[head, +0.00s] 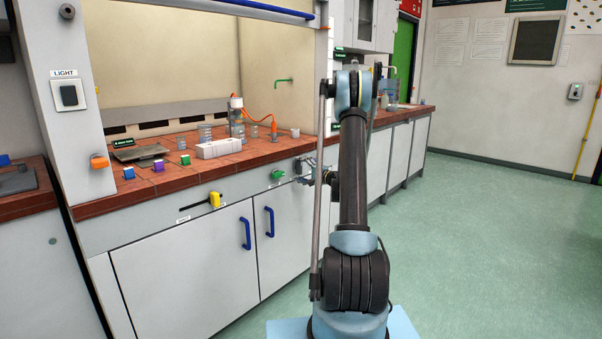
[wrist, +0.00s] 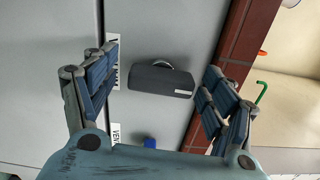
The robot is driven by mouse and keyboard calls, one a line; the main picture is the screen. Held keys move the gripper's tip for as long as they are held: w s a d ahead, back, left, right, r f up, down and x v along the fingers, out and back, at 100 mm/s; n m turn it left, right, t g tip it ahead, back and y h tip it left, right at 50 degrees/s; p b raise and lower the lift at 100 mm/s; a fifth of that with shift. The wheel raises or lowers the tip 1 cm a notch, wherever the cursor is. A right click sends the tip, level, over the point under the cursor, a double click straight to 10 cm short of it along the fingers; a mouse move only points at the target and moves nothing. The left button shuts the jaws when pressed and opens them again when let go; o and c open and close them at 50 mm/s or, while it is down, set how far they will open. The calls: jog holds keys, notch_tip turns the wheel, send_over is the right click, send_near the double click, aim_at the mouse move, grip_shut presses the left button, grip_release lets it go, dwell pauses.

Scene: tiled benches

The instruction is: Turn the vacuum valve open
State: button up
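In the wrist view, a dark grey bar-shaped valve handle (wrist: 160,82) stands out from the pale front panel. It lies between the two fingers of my gripper (wrist: 160,64). The fingers are open, with a gap at each end of the handle. A white label (wrist: 113,65) beside the handle is partly hidden by the left finger, so I cannot read whether it says vacuum. In the head view, my gripper (head: 306,172) is at the bench's front panel, right of a green valve knob (head: 278,174), and partly hidden by my arm.
A blue knob (wrist: 150,143) with a "VEN" label (wrist: 116,133) is close by in the wrist view. A yellow handle (head: 215,199) is further left on the panel. The tiled bench top (head: 150,184) holds glassware and a white box (head: 219,148). The green floor (head: 480,220) is clear.

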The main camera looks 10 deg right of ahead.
jog(key=shift+s+d, duration=0.3)
jog(key=shift+d, duration=0.1)
jog(key=v, duration=1.1)
jog(key=shift+a, duration=0.1)
jog(key=s+a+r+n+g+h, duration=0.1)
jog(key=s+a+r+n+g, duration=0.15)
jog(key=s+a, duration=0.35)
jog(key=s+a+r+n+g+h, duration=0.1)
jog(key=s+a+n+g, duration=0.15)
jog(key=s, duration=0.65)
jog(key=s+a+r+n+g+h, duration=0.1)
jog(key=s+a+r+g, duration=0.15)
jog(key=s+a, duration=0.35)
jog(key=s+d+f+n+g+h, duration=0.1)
jog(key=s+d+f+h, duration=0.1)
jog(key=s, duration=0.8)
jog(key=s+d+f+n+g+h, duration=0.2)
jog(key=s+d+f+h, duration=0.1)
jog(key=s, duration=0.8)
jog(key=s+d+f+n+g+h, duration=0.1)
jog(key=s+d+f+n+h, duration=0.1)
jog(key=s, duration=0.9)
jog(key=shift+d+f+h, duration=0.25)
jog(key=shift+f+h, duration=0.45)
jog(key=shift+f, duration=0.25)
